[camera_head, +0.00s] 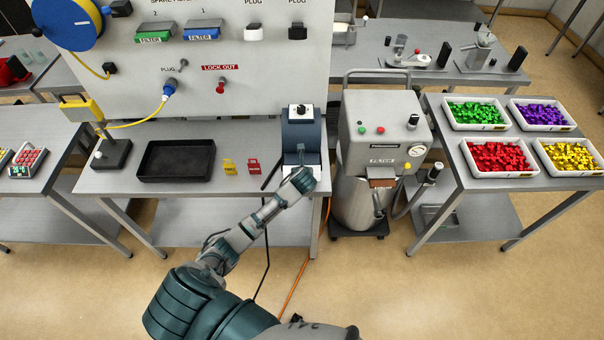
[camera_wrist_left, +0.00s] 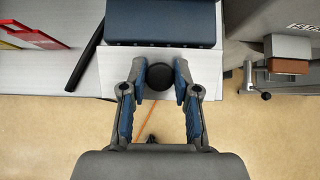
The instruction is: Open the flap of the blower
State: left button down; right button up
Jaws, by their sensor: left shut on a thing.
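The blower (camera_head: 300,132) is a dark blue box with a knob on top, standing at the right end of the left workbench. Its blue body (camera_wrist_left: 160,22) fills the upper middle of the left wrist view. Below the body is a pale plate (camera_wrist_left: 118,68), which I take for the flap; how far it is open I cannot tell. A round black knob (camera_wrist_left: 159,78) sits in front of it. My left gripper (camera_wrist_left: 160,74) is shut on this knob, one finger on each side. In the head view the left gripper (camera_head: 301,181) covers the blower's lower front. My right gripper is not in view.
A black tray (camera_head: 177,178) and yellow and red tags (camera_head: 253,165) lie left of the blower. A dark bar (camera_wrist_left: 85,60) lies close on its left. A grey filter machine (camera_head: 385,125) stands close on the right. Open floor lies in front.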

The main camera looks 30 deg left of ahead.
pick_arm(q)
jog(key=shift+w+a+r+g+h, duration=0.15)
jog(key=shift+w+r+g+h, duration=0.15)
jog(key=shift+g, duration=0.3)
jog(key=shift+w+a+r+g+h, duration=0.15)
jog(key=shift+r+g+h, duration=0.2)
jog(key=shift+g, duration=0.25)
jog(key=shift+w+a+r+g+h, duration=0.1)
jog(key=shift+w+r+g+h, duration=0.1)
jog(key=shift+g+h, duration=0.3)
jog(key=shift+w+a+r+g+h, duration=0.15)
jog(key=shift+g+h, duration=0.1)
jog(key=shift+g, duration=0.45)
jog(key=shift+d, duration=0.1)
jog(key=c, duration=0.9)
grip_release()
jog(key=shift+f, duration=0.1)
jog(key=shift+w+f, duration=0.1)
jog(key=shift+w, duration=0.05)
jog(key=v, duration=1.1)
jog(key=shift+r, duration=0.45)
